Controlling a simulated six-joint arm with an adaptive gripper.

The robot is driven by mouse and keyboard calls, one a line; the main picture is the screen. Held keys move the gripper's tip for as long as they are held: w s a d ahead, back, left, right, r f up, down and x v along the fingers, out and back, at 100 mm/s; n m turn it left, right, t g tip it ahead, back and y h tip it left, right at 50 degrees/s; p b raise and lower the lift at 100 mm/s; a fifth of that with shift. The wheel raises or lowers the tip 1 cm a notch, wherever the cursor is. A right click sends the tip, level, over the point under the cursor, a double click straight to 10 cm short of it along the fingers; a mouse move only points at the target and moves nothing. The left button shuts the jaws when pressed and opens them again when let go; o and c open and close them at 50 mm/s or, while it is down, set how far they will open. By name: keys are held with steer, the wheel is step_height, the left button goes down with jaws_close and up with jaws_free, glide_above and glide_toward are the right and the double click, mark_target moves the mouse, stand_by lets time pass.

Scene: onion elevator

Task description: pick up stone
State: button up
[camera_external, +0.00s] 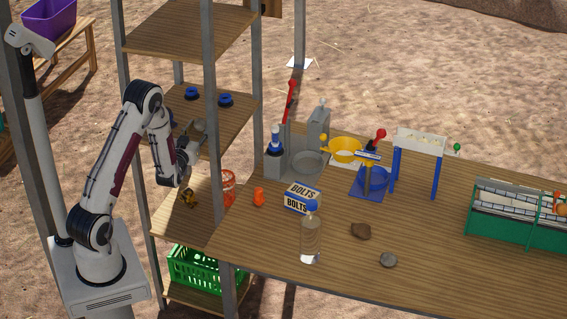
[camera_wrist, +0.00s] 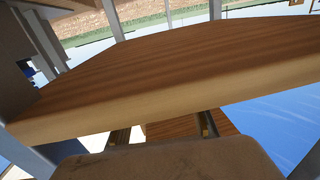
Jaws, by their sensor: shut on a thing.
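My gripper (camera_external: 200,127) is at the shelf rack on the left, beside the shelf that holds blue round items. In the wrist view, a tan-brown rounded thing, which looks like a stone (camera_wrist: 170,160), fills the bottom edge. My gripper's fingertips (camera_wrist: 163,130) show just beyond it, one on each side, and are shut on it. In the external view the held stone is too small to make out clearly.
A wooden shelf board (camera_wrist: 170,75) crosses the wrist view close ahead. Grey rack posts (camera_external: 211,110) stand near my arm. Two blue round items (camera_external: 225,99) sit on the middle shelf. The wooden table (camera_external: 430,285) holds a bottle (camera_external: 311,235) and a bolts box (camera_external: 302,197).

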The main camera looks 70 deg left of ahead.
mark_target(198, 126)
steer(key=shift+r, duration=4.3)
